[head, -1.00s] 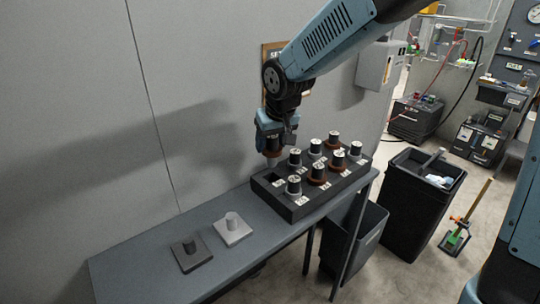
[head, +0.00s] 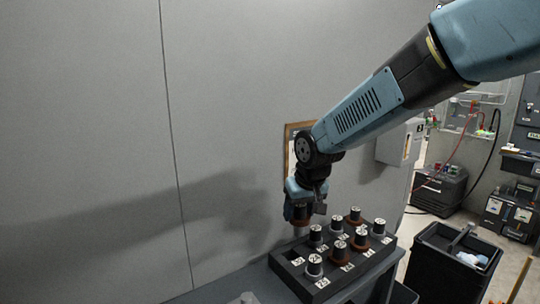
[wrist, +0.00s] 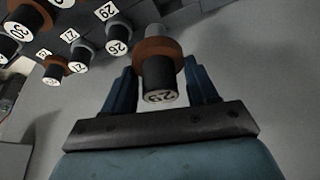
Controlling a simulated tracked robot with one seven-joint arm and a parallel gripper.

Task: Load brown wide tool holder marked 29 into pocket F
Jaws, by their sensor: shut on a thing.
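My gripper (wrist: 160,85) is shut on the brown wide tool holder (wrist: 155,47), which has a brown flange, a black body and a white end label that appears to read 29. In the head view my gripper (head: 302,212) hangs over the back left part of the black rack (head: 292,283), with the held holder (head: 301,222) clear of its top. The rack carries several holders with grey or brown flanges. An empty place (head: 291,256) shows near its left end. I cannot read which pocket is F.
Seated holders, including the one marked 26 (wrist: 117,36), stand close to the held one at the upper left of the wrist view. A grey wall (head: 90,120) runs behind the bench. A black bin (head: 445,270) stands on the floor to the right.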

